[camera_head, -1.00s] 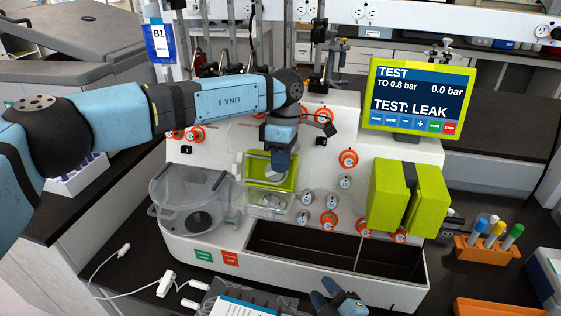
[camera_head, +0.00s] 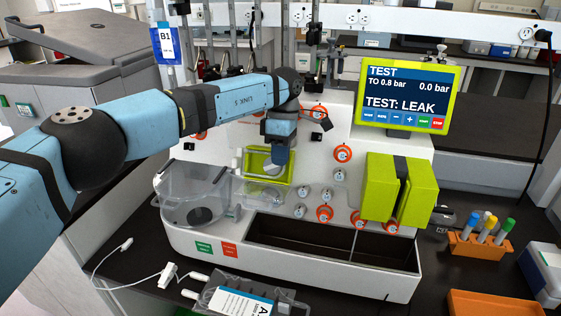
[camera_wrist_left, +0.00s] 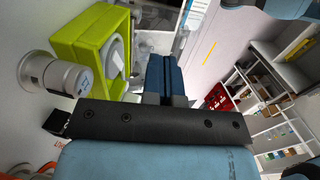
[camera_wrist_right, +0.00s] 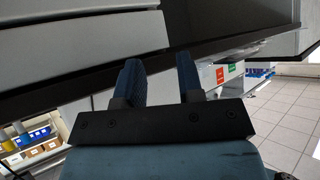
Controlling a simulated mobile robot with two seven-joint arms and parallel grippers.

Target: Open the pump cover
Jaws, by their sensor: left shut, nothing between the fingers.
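The pump (camera_head: 254,163) is a lime-green frame on the white machine's front face. A clear panel (camera_head: 260,192) shows just below it; I cannot tell whether this is the pump cover hanging open. My left gripper (camera_head: 279,156) is in front of the frame's right part and hides some of it. In the left wrist view the green frame (camera_wrist_left: 84,38) holds a pale round part, left of the fingers. The left fingers (camera_wrist_left: 165,72) are together and empty. My right gripper (camera_wrist_right: 158,78) has its fingers apart and empty, and is outside the head view.
A clear round vessel (camera_head: 190,200) stands left of the pump. Orange-ringed knobs (camera_head: 342,153) and a green block (camera_head: 384,186) are to its right. An open dark tray (camera_head: 300,240) lies below. The screen (camera_head: 407,95) reads "TEST: LEAK".

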